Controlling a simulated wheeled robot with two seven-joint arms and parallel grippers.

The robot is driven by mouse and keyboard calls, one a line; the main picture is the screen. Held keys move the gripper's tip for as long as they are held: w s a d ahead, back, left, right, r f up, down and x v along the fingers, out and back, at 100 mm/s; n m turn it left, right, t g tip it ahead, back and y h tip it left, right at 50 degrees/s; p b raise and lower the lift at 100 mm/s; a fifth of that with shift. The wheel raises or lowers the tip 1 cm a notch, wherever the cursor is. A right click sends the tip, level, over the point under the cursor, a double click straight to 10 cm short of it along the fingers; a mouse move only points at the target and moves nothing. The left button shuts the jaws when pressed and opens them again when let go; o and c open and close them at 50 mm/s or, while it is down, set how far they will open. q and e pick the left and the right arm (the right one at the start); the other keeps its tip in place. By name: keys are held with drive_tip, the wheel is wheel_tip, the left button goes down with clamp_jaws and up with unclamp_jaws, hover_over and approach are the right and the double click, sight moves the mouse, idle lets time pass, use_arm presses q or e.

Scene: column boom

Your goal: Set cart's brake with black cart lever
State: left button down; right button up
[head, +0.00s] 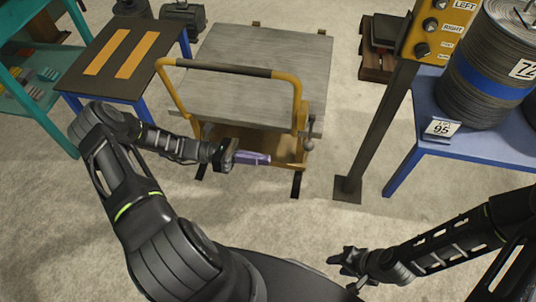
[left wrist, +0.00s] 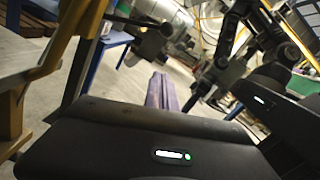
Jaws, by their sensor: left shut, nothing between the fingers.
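The cart (head: 255,60) has a grey deck and a yellow push handle with a dark grip (head: 215,68). The cart lever (head: 310,132), a dark, thin upright piece, is at the right side of the handle frame. My left gripper (head: 268,159) is in front of the cart, left of and below the lever in the picture, apart from it. Its purple fingers are shut and empty; they also show in the left wrist view (left wrist: 161,92). My right gripper (head: 342,258) is low, away from the cart; its finger gap is unclear.
A post with a yellow control box (head: 428,30) stands right of the cart. A dark table (head: 118,60) with orange strips and a teal shelf (head: 40,125) are on the left. Floor in front is clear.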

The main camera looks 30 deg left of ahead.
sight(310, 133)
use_arm(q)
drive_tip(key=w+d+r+p, duration=0.1)
drive_tip(key=w+d+r, duration=0.2)
drive_tip(key=d, duration=0.6)
drive_tip(key=shift+w+r, duration=0.35)
drive_tip(key=shift+r, duration=0.25)
use_arm(e)
drive_tip(key=shift+r, duration=0.75)
